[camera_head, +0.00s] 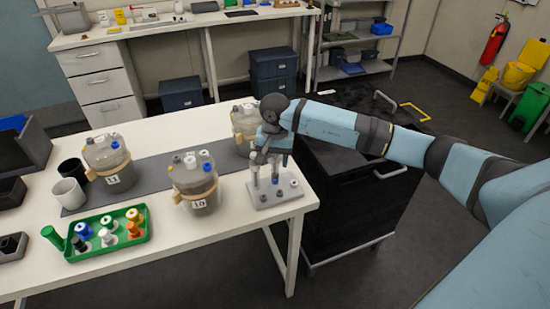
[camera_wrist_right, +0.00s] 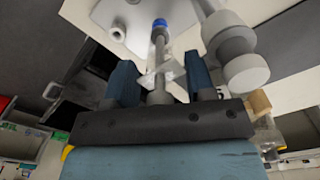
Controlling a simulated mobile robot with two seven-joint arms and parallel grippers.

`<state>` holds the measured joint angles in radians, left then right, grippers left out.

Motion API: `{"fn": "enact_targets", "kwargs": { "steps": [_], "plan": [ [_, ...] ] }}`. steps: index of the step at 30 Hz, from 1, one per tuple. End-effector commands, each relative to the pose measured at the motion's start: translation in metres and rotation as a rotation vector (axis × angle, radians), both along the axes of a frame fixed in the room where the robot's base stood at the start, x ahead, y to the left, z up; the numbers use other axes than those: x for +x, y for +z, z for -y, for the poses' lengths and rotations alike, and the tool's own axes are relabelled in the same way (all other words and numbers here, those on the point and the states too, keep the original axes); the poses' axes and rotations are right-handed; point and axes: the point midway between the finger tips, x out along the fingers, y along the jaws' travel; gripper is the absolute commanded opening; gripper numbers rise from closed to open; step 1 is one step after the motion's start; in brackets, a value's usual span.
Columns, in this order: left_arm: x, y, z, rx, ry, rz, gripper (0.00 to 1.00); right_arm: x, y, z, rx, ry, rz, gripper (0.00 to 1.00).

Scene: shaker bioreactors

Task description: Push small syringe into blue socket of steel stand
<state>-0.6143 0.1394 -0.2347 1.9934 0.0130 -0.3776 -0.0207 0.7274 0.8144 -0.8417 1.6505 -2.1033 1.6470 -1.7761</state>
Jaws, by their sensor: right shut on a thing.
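The steel stand (camera_head: 262,198) is a pale plate with several posts on the near right corner of the white table. My right gripper (camera_head: 268,153) is over it, with its fingers pointing down. In the right wrist view my right gripper (camera_wrist_right: 160,83) is shut on the small syringe (camera_wrist_right: 158,60), a thin clear-grey body with side flanges. A blue piece (camera_wrist_right: 159,24), apparently the blue socket, lines up with its far end; I cannot tell if they touch. A larger pale syringe (camera_wrist_right: 228,45) stands beside it. My left gripper is not in view.
Bioreactor 10 (camera_head: 195,183) stands just left of the stand, and another bioreactor (camera_head: 244,120) is behind it. Bioreactor 11 (camera_head: 108,163) is farther left. A green tray (camera_head: 107,247) with several coloured caps lies at the front. A dark cart (camera_head: 350,195) is right of the table.

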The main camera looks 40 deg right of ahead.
Motion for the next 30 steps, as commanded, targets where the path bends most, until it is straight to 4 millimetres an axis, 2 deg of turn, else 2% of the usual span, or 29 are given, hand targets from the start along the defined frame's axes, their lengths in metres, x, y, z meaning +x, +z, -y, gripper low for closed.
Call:
{"fn": "enact_targets", "kwargs": {
  "steps": [13,14,17,18,30],
  "plan": [
    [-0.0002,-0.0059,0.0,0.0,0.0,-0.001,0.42,-0.0001,-0.0046,-0.0001,0.0,0.0,0.0,0.25],
    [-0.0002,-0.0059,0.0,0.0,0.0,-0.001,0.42,-0.0001,-0.0047,-0.0001,0.001,0.0,-0.001,0.55],
    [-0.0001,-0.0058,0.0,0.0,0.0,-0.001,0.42,-0.0001,-0.0047,-0.0002,0.001,0.0,-0.001,0.78],
    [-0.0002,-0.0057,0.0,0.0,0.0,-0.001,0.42,-0.0001,-0.0046,-0.0004,0.001,0.0,0.0,0.8],
    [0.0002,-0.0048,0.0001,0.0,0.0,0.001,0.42,-0.0002,-0.0046,-0.0013,0.002,0.002,0.001,0.8]
  ]
}}
